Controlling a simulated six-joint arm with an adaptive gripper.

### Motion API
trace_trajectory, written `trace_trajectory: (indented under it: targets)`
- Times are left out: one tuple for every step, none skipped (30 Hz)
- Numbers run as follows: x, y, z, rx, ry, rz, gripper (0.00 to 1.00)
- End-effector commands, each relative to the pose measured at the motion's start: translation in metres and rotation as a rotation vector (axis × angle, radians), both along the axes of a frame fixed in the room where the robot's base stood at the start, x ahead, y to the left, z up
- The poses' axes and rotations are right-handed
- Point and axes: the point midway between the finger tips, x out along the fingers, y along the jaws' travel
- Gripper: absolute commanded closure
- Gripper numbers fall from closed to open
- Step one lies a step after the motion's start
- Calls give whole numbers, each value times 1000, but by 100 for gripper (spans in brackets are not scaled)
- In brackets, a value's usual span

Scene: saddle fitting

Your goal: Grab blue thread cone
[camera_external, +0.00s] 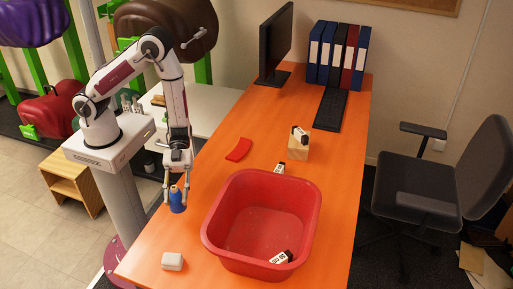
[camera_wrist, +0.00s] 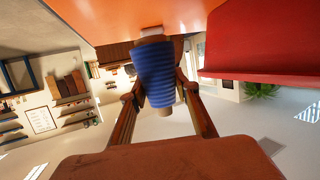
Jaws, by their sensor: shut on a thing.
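The blue thread cone (camera_external: 177,202) is in my gripper (camera_external: 177,188) at the left edge of the orange table, left of the red bin, in the external view. The cone looks upright there. In the wrist view the ribbed blue cone (camera_wrist: 156,74) sits between the two fingers of my gripper (camera_wrist: 158,98), which are shut on it. A tan core end shows at the cone's end nearer the wrist camera. I cannot tell whether the cone's base touches the table.
A red bin (camera_external: 212,232) stands right of my gripper, with a black-and-white item (camera_external: 281,257) inside. Another such item (camera_external: 279,168) lies behind it. A wooden block (camera_external: 299,149), a red piece (camera_external: 239,150) and a white box (camera_external: 172,261) are on the table (camera_external: 205,165).

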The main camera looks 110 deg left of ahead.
Motion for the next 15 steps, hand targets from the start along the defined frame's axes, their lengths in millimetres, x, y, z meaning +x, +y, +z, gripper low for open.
trace_trajectory:
  targets:
    - [0, 0, 7, 0, -2, 0, 93]
    - [0, 0, 10, 0, -2, -1, 93]
    - [0, 0, 14, 0, -2, 0, 93]
    - [0, 0, 17, 0, -2, 0, 93]
    - [0, 0, 19, -1, -2, 1, 93]
    - [0, 0, 22, -2, -1, 1, 93]
    - [0, 0, 25, -1, -2, 1, 93]
    - [0, 0, 27, -1, -3, 0, 93]
    - [0, 0, 29, -1, -2, 1, 93]
    - [0, 0, 31, -1, -1, 1, 93]
    - [0, 0, 32, -1, -1, 1, 93]
    - [0, 0, 34, -1, -1, 1, 93]
    - [0, 0, 35, -1, -1, 1, 93]
    - [0, 0, 36, -1, 0, 0, 93]
    - [0, 0, 37, -1, 0, 0, 93]
